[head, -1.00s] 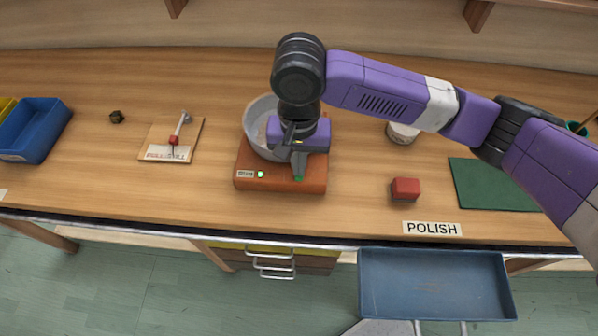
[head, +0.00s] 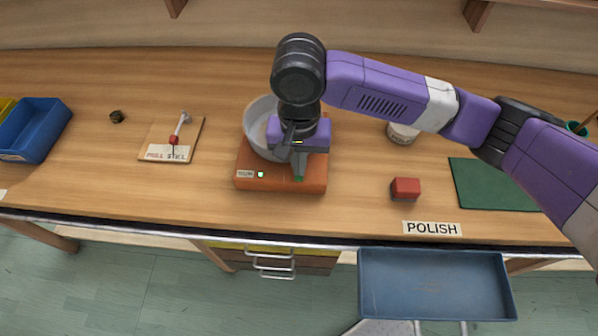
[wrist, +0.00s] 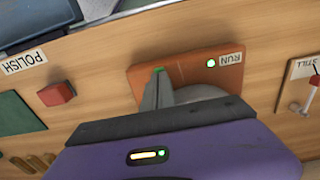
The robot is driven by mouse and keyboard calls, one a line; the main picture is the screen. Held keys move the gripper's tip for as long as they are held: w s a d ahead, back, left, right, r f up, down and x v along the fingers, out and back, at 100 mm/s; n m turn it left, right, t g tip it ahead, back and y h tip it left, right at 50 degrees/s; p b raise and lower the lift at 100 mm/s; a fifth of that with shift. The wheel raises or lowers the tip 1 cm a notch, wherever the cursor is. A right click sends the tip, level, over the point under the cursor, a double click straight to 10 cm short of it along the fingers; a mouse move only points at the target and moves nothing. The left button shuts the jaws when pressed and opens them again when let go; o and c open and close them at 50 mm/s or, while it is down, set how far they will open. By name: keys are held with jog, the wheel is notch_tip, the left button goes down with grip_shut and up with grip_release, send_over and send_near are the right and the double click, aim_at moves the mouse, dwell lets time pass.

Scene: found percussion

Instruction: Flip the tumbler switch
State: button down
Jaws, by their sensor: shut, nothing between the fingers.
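An orange machine base (head: 250,183) with a grey bowl (head: 258,112) on it stands at the middle of the bench. In the wrist view the base (wrist: 185,68) carries a RUN label (wrist: 231,59) beside a lit green lamp (wrist: 211,63). My gripper (head: 298,176) is shut and empty, pointing down over the base's front right. Its fingertips (wrist: 158,76) are at a small green piece (wrist: 158,69), probably the switch. I cannot tell whether they touch it or which way it is set. The gripper hides part of the bowl.
Left of the base lies a board (head: 160,140) with a red-knobbed lever (head: 174,140), then a blue bin (head: 35,130). To the right are a red block (head: 405,188), a white container (head: 402,134) and a green mat (head: 490,185). A blue tray (head: 435,285) sits below the POLISH label (head: 432,229).

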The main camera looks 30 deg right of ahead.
jog(key=shift+f+b, duration=0.5)
jog(key=shift+f, duration=0.6)
dwell(0.5)
jog(key=shift+r, duration=0.15)
notch_tip(320, 180, up, 7)
jog(key=p, duration=0.7)
dwell(0.6)
